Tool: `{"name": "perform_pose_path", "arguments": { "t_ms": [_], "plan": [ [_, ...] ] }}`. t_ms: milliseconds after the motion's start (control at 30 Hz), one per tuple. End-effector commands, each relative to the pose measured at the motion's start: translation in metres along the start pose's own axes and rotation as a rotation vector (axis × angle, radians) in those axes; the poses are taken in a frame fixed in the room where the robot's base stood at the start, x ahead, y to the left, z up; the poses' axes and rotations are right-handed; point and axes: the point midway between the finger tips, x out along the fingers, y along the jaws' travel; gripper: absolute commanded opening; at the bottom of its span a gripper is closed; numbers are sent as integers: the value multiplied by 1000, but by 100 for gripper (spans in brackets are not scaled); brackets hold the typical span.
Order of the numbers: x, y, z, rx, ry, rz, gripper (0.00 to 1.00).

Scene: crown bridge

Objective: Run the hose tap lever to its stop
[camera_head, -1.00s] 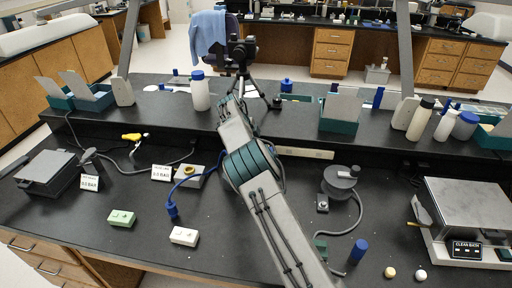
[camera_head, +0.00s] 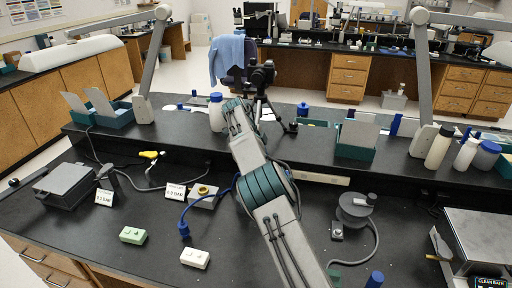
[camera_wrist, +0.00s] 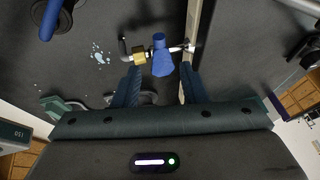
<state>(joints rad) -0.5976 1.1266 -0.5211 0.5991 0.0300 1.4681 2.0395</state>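The hose tap shows in the wrist view, with a brass-coloured body (camera_wrist: 139,56), a dark bent spout and a blue lever (camera_wrist: 161,60). A short pipe joins it to a pale rail on the right. My gripper (camera_wrist: 160,68) is open, its two dark teal fingers apart. The lever shows in the gap between the fingertips, closer to the right finger; I cannot tell whether either touches it. In the head view I cannot make out the tap or the fingertips; my arm covers the middle of the bench.
A blue hose (camera_head: 185,215) lies left of my arm, by a grey block with a brass ring (camera_head: 203,193). A green block (camera_head: 132,235) and a white block (camera_head: 195,258) lie in front. A round grey device (camera_head: 355,208) stands to the right. A raised shelf runs behind.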

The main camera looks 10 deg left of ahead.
Motion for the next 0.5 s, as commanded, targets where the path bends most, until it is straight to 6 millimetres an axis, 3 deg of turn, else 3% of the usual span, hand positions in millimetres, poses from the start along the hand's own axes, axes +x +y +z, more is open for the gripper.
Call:
{"name": "perform_pose_path", "arguments": {
  "t_ms": [33,200,500],
  "plan": [
    [-13,-1,0,0,-2,-3,39],
    [-42,-1,-1,0,-2,-2,39],
    [-60,0,0,-1,-1,0,39]
  ]
}}
